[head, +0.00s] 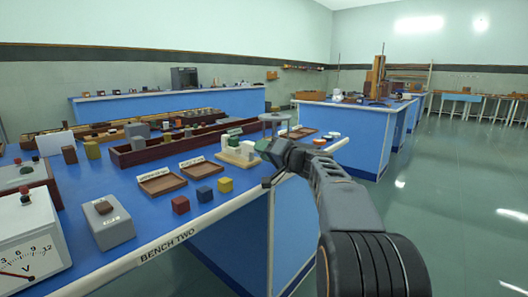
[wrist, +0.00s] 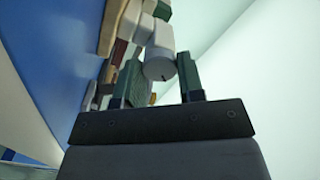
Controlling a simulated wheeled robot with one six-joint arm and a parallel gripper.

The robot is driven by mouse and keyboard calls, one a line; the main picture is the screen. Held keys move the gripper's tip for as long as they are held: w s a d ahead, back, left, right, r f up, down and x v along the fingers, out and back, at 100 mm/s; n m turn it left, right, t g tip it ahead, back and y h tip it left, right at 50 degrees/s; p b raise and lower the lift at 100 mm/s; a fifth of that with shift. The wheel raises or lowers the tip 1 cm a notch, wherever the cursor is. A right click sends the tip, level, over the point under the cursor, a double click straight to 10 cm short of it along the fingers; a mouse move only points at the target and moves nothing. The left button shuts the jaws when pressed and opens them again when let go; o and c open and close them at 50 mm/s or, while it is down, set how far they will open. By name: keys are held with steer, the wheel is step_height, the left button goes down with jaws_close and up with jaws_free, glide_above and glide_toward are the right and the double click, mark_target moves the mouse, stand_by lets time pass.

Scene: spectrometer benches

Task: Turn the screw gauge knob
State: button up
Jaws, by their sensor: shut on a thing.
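The screw gauge (head: 237,150), a cream and green device, stands near the right end of the blue bench top. My gripper (head: 264,149) reaches it from the right, and my wrist hides part of its right side. In the wrist view, the pale grey round knob (wrist: 159,68) sits between the two dark green fingers of my gripper (wrist: 162,82). The fingers are shut on the knob. The rest of the gauge shows beyond it, blurred. How far the knob has turned cannot be told.
Two shallow wooden trays (head: 162,185) (head: 201,169) lie left of the gauge. Red (head: 181,205), blue (head: 204,194) and yellow (head: 225,185) cubes stand near the front edge. A voltmeter (head: 32,248) and grey box (head: 111,228) are at the left. Floor at right is clear.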

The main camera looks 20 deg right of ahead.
stand_by(0.5)
steer(key=o, duration=0.9)
steer(key=p+v, duration=0.2)
steer(key=v, duration=1.1)
steer(key=shift+s+d, duration=0.2)
steer(key=shift+s, duration=0.2)
